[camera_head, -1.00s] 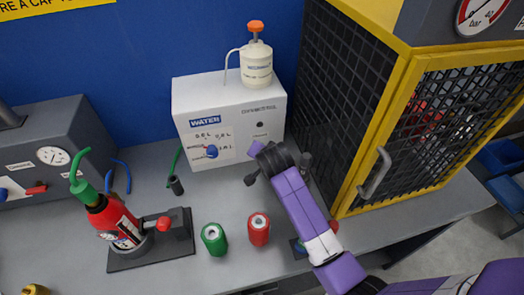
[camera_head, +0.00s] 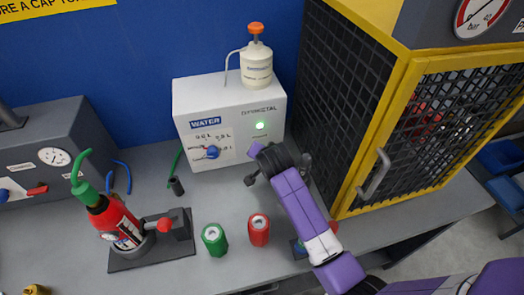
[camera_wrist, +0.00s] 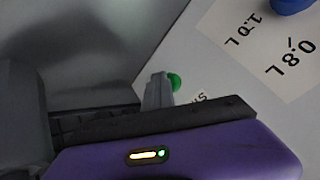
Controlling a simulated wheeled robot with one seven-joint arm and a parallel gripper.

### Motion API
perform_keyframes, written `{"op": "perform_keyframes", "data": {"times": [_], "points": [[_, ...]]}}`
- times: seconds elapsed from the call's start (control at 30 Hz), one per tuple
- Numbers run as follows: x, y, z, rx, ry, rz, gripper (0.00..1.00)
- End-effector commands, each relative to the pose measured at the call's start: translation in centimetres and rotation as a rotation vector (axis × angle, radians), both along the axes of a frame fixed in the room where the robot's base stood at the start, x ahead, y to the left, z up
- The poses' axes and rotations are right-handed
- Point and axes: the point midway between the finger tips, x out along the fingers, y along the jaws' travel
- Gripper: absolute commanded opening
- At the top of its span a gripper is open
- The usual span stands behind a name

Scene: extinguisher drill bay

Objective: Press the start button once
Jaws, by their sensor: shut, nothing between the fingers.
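The white water dispenser box (camera_head: 225,115) stands against the blue wall. A round indicator light (camera_head: 260,125) on its front glows green. In the wrist view a green start button (camera_wrist: 175,82) shows beside my fingertips, next to a partly covered label. My gripper (camera_wrist: 158,90) is shut and empty, with its tips at the button; I cannot tell whether they touch it. In the head view my gripper (camera_head: 273,158) is in front of the box's lower right and hides the button. A blue dial (camera_head: 212,152) sits left of it, with volume markings around it.
A yellow-framed mesh cage (camera_head: 345,120) stands close to the right of my arm. A green canister (camera_head: 214,239) and a red canister (camera_head: 259,229) stand on the bench in front. A red extinguisher (camera_head: 115,222) stands in a holder at left. A white pump bottle (camera_head: 256,65) tops the box.

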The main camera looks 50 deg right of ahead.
Motion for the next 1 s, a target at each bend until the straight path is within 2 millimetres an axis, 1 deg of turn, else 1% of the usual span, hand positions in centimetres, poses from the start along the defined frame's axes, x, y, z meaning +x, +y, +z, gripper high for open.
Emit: {"op": "perform_keyframes", "data": {"times": [0.17, 0.27, 0.8, 1.0], "points": [[0.1, -0.1, 0.2, -0.003, -0.005, -0.001, 0.0], [-0.2, 0.1, 0.2, -0.003, -0.005, 0.0, 0.0], [-4.2, 2.9, 0.0, -0.002, 0.001, 0.001, 0.0], [-5.0, 3.4, 0.1, -0.001, -0.001, 0.0, 0.0]]}}
